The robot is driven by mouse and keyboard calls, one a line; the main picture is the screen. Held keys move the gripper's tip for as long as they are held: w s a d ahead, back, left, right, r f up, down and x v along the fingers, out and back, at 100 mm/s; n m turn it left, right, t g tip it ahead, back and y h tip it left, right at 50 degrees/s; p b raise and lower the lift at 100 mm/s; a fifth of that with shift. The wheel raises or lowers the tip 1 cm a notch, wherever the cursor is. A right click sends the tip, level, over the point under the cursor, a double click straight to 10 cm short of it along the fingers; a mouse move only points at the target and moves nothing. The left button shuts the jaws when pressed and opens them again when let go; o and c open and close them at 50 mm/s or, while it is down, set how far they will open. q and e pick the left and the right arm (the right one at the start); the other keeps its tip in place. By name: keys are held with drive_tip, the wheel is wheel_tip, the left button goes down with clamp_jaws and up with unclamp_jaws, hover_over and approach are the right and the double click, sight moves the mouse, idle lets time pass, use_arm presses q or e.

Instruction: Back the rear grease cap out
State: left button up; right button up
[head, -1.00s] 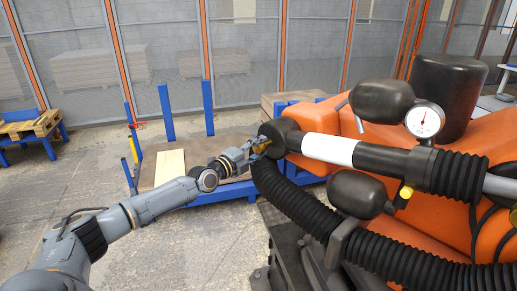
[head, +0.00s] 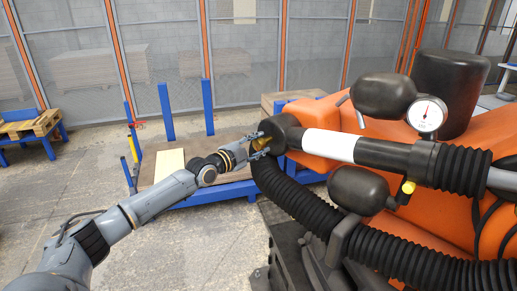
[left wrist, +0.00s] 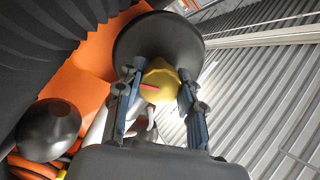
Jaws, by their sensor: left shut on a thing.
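The rear grease cap (head: 262,144) is a small yellow cap at the centre of the black round end of the orange machine's tube. In the left wrist view the yellow cap (left wrist: 160,80) shows a red mark on its left side, in front of the dark disc (left wrist: 158,45). My left gripper (head: 261,145) is at the cap with one finger on each side; in the left wrist view its fingers (left wrist: 155,90) are shut on it. The cap's far side and its seat are hidden. My right gripper is not in view.
A black ribbed hose (head: 290,198) curves just below the cap. A tube with a white band (head: 328,145) runs right from the disc to a dial gauge (head: 427,115). A blue-framed cart (head: 208,108) with a pale board (head: 170,164) stands behind my left arm.

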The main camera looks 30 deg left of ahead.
use_arm(q)
drive_tip(key=n+b, duration=0.3)
drive_tip(key=shift+f+n, duration=0.25)
drive_tip(key=shift+n, duration=0.05)
drive_tip(key=n+b, duration=0.2)
drive_tip(key=n, duration=0.1)
drive_tip(key=shift+r+g+h+b, duration=0.1)
drive_tip(key=shift+g+h+b, duration=0.2)
drive_tip(key=shift+b, duration=0.1)
drive_tip(key=n+b, duration=0.1)
drive_tip(key=n, duration=0.2)
drive_tip(key=n+b, duration=0.1)
drive_tip(key=n, duration=0.2)
drive_tip(key=shift+h, duration=0.3)
drive_tip(key=n, duration=0.3)
drive_tip(key=shift+r+n+h, duration=0.15)
drive_tip(key=shift+n+h, duration=0.15)
drive_tip(key=n+p, duration=0.1)
drive_tip(key=n, duration=0.2)
drive_tip(key=n+p, duration=0.1)
drive_tip(key=n, duration=0.3)
drive_tip(key=shift+r+n+h+p, duration=0.1)
drive_tip(key=shift+n+h+p, duration=0.2)
drive_tip(key=shift+n, duration=0.1)
drive_tip(key=shift+n+p, duration=0.9)
drive_tip(key=shift+n, duration=1.1)
